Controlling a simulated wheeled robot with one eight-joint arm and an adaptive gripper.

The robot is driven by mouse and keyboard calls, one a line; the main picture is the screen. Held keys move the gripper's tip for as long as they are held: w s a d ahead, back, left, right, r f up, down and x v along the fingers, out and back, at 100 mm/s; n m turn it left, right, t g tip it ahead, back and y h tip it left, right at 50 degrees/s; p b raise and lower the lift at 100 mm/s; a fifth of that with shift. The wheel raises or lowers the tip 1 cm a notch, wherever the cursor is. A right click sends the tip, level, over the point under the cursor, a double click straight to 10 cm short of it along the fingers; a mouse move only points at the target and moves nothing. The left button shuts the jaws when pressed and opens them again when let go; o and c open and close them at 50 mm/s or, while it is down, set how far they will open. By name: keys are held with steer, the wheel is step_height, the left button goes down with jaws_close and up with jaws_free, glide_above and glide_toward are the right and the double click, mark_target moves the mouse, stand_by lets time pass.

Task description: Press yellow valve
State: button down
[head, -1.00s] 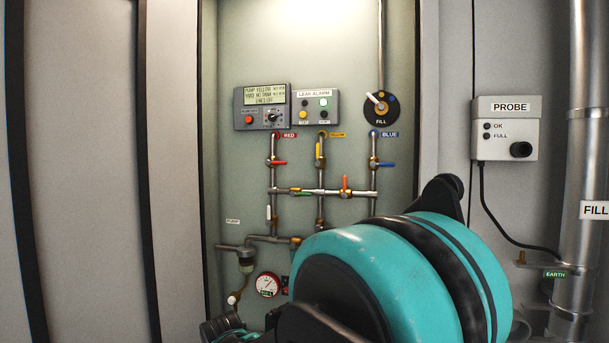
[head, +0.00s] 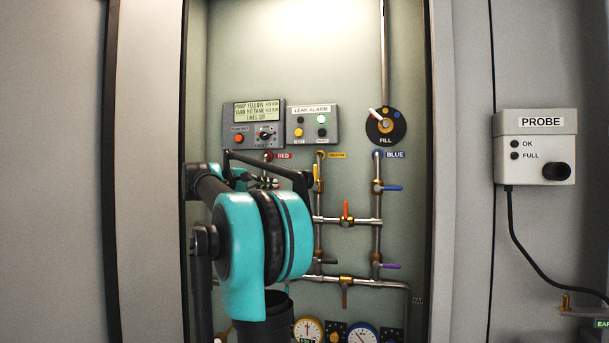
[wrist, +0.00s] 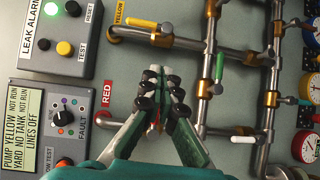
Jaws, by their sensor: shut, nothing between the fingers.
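The yellow valve is a small yellow lever (head: 315,172) on the vertical pipe under the yellow label, lying along the pipe. In the wrist view its yellow lever (wrist: 142,23) shows near the top, clear of my fingers. My gripper (wrist: 160,82) is shut and empty, pointing at the pipework beside the red label. In the head view my gripper (head: 268,181) is small and partly hidden behind my arm, below the red label and left of the yellow lever. The red valve is mostly hidden behind it.
A blue lever (head: 393,188), an orange lever (head: 345,208) and a purple lever (head: 391,266) sit on nearby pipes. Above are the pump display panel (head: 254,112), leak alarm box (head: 313,111) and fill dial (head: 385,126). Gauges (head: 308,331) are below.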

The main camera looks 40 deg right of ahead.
steer(key=r, duration=0.2)
steer(key=w+r, duration=0.1)
steer(key=shift+d+r+h, duration=0.15)
steer(key=shift+d+h, duration=0.25)
glide_toward(315, 176)
steer(key=w+d+r, duration=0.1)
steer(key=w+d, duration=0.2)
steer(key=w, duration=0.2)
steer(key=shift+s+d, duration=0.6)
steer(key=shift+d, duration=0.25)
steer(key=shift+s+d, duration=0.65)
steer(key=shift+d, duration=0.15)
